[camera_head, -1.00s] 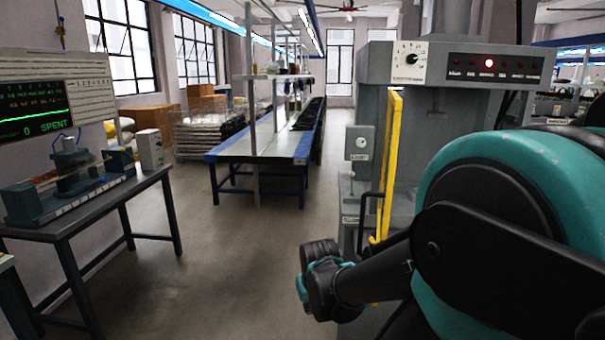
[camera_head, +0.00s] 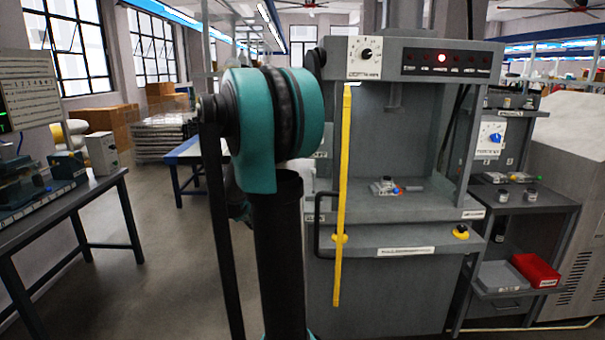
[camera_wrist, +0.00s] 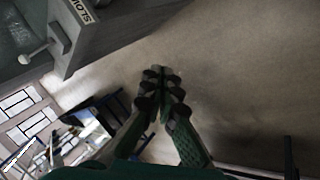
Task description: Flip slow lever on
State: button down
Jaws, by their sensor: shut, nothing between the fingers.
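In the wrist view a grey box carries a white label reading SLOW (camera_wrist: 83,10). The slow lever (camera_wrist: 36,52), a pale rod with a round knob at its end, sticks out from this box at the upper left. Which setting it is in I cannot tell. My gripper (camera_wrist: 160,71) is shut and empty, below and right of the lever, apart from it, over open floor. In the head view my own arm stands in front of the press's left side and hides the slow lever and my gripper.
A grey press (camera_head: 408,250) stands at centre right, with a yellow upright bar (camera_head: 344,190) on its left. A dark cart (camera_head: 525,225) with a red bin (camera_head: 536,269) is on the right. A workbench (camera_head: 85,205) is on the left. Floor between is clear.

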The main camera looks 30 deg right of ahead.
jog(key=w+d+r+n+h, duration=0.1)
jog(key=w+d+h, duration=0.2)
jog(key=w+d, duration=0.6)
jog(key=w+d+r+n+g+h, duration=0.1)
jog(key=w+d+r+h, duration=0.1)
jog(key=w+d, duration=0.7)
jog(key=w+d+r+n+h, duration=0.1)
jog(key=w+d+r+h, duration=0.1)
jog(key=w+d, duration=0.7)
jog(key=d+h, duration=0.1)
jog(key=d, duration=0.1)
jog(key=shift+w+d+n+g+h, duration=0.3)
jog(key=shift+w+n+g, duration=0.05)
jog(key=shift+n+g, duration=0.05)
jog(key=x, duration=1)
jog(key=shift+w+d, duration=0.1)
jog(key=shift+d, duration=0.05)
jog(key=shift+s+a+r, duration=0.1)
jog(key=shift+s+r, duration=0.15)
jog(key=shift+s, duration=0.35)
jog(key=shift+s+a+r, duration=0.1)
jog(key=shift+s+r, duration=0.15)
jog(key=shift+s, duration=0.4)
jog(key=shift+s+a+r, duration=0.1)
jog(key=shift+s+r, duration=0.2)
jog(key=shift+s, duration=0.3)
